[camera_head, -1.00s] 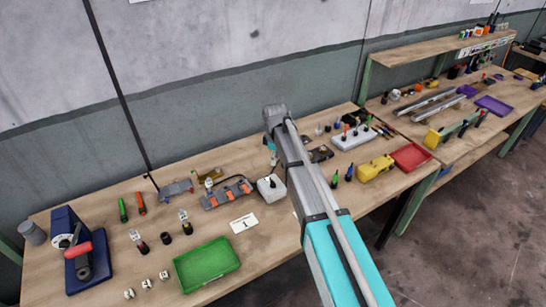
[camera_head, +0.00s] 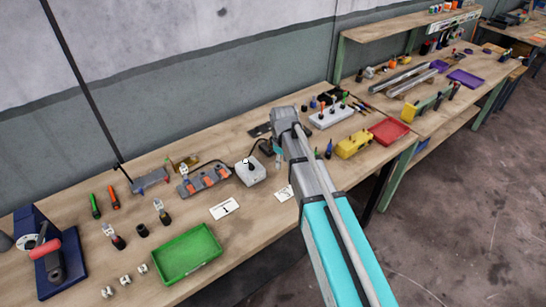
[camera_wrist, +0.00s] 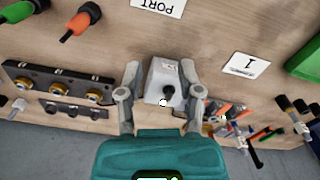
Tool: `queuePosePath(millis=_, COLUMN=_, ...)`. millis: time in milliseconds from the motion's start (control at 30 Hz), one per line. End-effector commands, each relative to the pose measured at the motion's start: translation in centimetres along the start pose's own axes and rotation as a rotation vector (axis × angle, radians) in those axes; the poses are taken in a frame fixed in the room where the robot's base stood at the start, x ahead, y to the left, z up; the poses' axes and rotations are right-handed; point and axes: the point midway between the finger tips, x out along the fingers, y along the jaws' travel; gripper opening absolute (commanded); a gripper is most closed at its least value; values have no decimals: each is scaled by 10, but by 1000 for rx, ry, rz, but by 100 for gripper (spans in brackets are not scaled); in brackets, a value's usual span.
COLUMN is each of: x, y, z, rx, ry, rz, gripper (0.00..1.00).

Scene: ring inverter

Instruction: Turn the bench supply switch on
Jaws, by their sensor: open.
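The bench supply switch looks to be the small pale box (camera_head: 251,174) with a short black lever on top, standing on the wooden bench left of my arm in the head view. In the wrist view the box (camera_wrist: 158,78) shows near the middle, its black lever (camera_wrist: 168,93) pointing roughly at the camera. I cannot tell whether it is on or off. My gripper (camera_wrist: 163,74) is open, with one finger on either side of the box in the picture. Nothing is held, and no contact is clear. In the head view my arm mostly hides the gripper.
A grey strip with orange parts (camera_head: 205,180) lies left of the box. A card marked 1 (camera_head: 225,208) and a green tray (camera_head: 190,254) lie nearer. A dark block with brass fittings (camera_wrist: 60,83) is beside the left finger. Bare wood surrounds the box's front.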

Motion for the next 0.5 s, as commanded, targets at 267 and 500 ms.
queuePosePath(millis=267, x=19, y=-3, z=38, rx=117, ry=0, rz=0, gripper=47)
queuePosePath(millis=500, x=33, y=-6, z=69, rx=219, ry=0, rz=0, gripper=47)
